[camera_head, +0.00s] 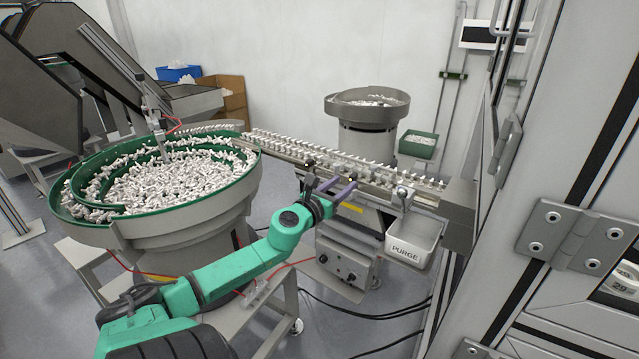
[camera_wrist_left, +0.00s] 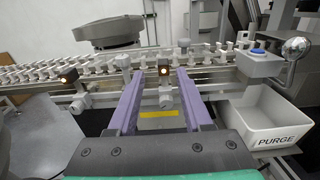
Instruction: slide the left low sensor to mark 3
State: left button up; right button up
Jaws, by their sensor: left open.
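My left gripper (camera_head: 338,185) is open at the front of the feed rail, its purple fingers pointing at the rail. In the left wrist view the gripper (camera_wrist_left: 160,82) has a small sensor (camera_wrist_left: 164,72) with a lit orange lamp and a grey knob between its fingers; I cannot tell whether either finger touches it. A second lit sensor (camera_wrist_left: 69,76) with a knob below stands further left, outside the fingers. Which of these is the left low sensor is not certain. The mark numbers are not readable. My right gripper is not in view.
A feed rail (camera_head: 275,147) full of white parts runs behind the sensors. A white PURGE bin (camera_head: 412,243) hangs at the right, below a blue button (camera_wrist_left: 257,52) and a ball-ended lever (camera_wrist_left: 295,48). A green-rimmed bowl feeder (camera_head: 85,215) stands left of my arm.

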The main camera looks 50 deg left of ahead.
pick_arm(q)
jog(key=v, duration=1.1)
